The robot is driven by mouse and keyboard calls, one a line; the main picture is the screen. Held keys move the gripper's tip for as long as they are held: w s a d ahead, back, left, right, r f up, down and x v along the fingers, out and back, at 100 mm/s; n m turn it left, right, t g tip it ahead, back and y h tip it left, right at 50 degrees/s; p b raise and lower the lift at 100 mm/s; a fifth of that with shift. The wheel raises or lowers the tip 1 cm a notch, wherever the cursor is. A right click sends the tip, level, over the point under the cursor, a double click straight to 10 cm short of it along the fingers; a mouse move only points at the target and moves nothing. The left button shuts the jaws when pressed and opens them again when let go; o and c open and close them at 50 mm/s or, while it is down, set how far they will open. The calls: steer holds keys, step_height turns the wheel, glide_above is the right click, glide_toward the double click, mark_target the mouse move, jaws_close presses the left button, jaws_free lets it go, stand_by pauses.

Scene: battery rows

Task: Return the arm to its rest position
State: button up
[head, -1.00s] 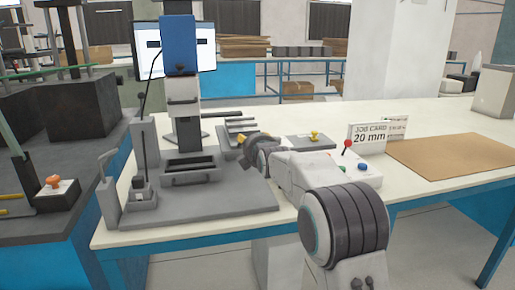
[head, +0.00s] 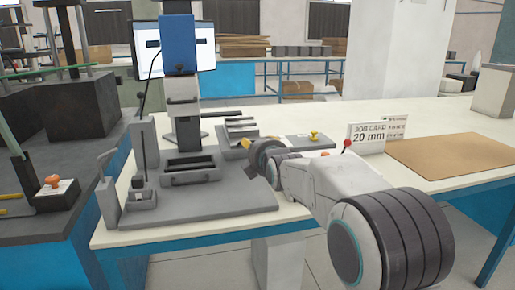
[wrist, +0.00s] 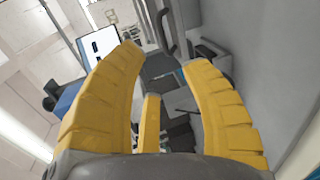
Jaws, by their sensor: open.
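My gripper (head: 256,150) is at the end of my white and grey arm, over the workbench (head: 290,212) and just right of the grey press station (head: 200,205). In the wrist view its yellow fingers (wrist: 160,85) are spread apart with nothing between them. Past them are grey parts of the station and a bright screen. My arm reaches in from the lower right of the head view and hides part of the bench and the control buttons.
A job card reading 20 mm (head: 368,134) stands behind my arm, with a red-knobbed lever (head: 347,144) in front. A brown mat (head: 452,156) lies bare on the right. The press column (head: 183,85) rises at the left. A dark bench (head: 40,215) stands farther left.

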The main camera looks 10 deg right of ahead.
steer(key=shift+r, duration=0.1)
steer(key=s+r+m+g+p, duration=0.2)
steer(key=s+m+g+p, duration=0.4)
steer(key=s, duration=1.5)
steer(key=s+r+m+g+p, duration=0.2)
steer(key=s+m+g+p, duration=0.4)
steer(key=s+m+p, duration=0.6)
steer(key=s+p, duration=0.5)
steer(key=s, duration=0.4)
steer(key=shift+s+d+r, duration=0.15)
steer(key=shift+r, duration=0.05)
